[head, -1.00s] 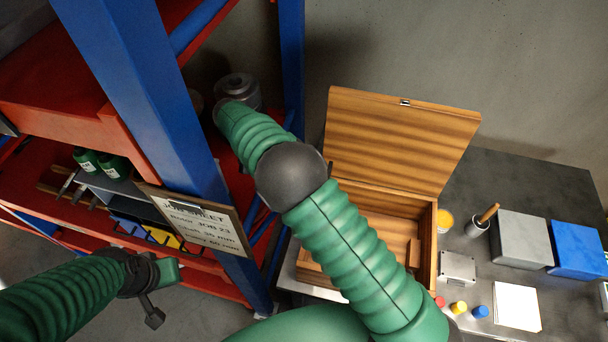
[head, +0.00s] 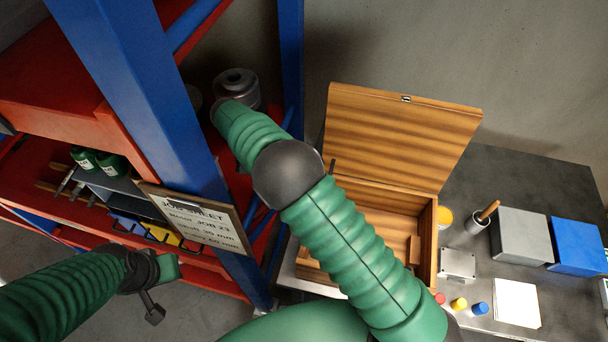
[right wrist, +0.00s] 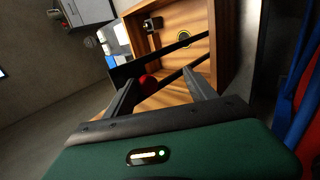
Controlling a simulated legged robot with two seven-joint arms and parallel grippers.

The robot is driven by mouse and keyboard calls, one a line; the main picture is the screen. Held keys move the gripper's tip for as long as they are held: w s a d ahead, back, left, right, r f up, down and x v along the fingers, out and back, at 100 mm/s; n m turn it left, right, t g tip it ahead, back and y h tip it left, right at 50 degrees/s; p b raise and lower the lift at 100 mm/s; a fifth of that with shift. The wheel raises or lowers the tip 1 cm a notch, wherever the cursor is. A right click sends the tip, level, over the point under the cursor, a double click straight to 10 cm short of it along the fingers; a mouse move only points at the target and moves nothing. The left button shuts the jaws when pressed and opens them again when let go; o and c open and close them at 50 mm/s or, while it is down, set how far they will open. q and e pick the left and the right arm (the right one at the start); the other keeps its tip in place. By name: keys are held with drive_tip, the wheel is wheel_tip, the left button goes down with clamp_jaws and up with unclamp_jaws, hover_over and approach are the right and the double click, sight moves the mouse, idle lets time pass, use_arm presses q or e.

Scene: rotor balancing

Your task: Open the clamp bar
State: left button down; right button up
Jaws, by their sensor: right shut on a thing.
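In the right wrist view my right gripper (right wrist: 160,80) is shut on a red knob (right wrist: 148,82), which shows between its fingers. A dark bar (right wrist: 178,48), probably the clamp bar, runs past the fingertips across the wooden box. A second dark bar runs beside it. In the head view my right arm hides this gripper and most of the clamp; a short dark bar end (head: 333,166) shows by the box's left edge. My left gripper (head: 165,292) is at lower left, apart from everything; its jaw opening is unclear.
The wooden box (head: 428,235) stands open on a dark bench (head: 560,185). A grey rotor-like part (head: 236,85) sits near the blue and red shelf (head: 205,160), with a job sheet (head: 195,220) in front. Grey and blue boxes (head: 578,247) stand at right.

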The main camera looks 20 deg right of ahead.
drive_tip(key=shift+a+f, duration=0.25)
drive_tip(key=shift+f, duration=0.15)
drive_tip(key=b+v, duration=0.2)
drive_tip(key=v, duration=0.5)
drive_tip(key=shift+r, duration=0.5)
drive_tip(key=shift+w+d+f, duration=0.1)
drive_tip(key=shift+w, duration=0.05)
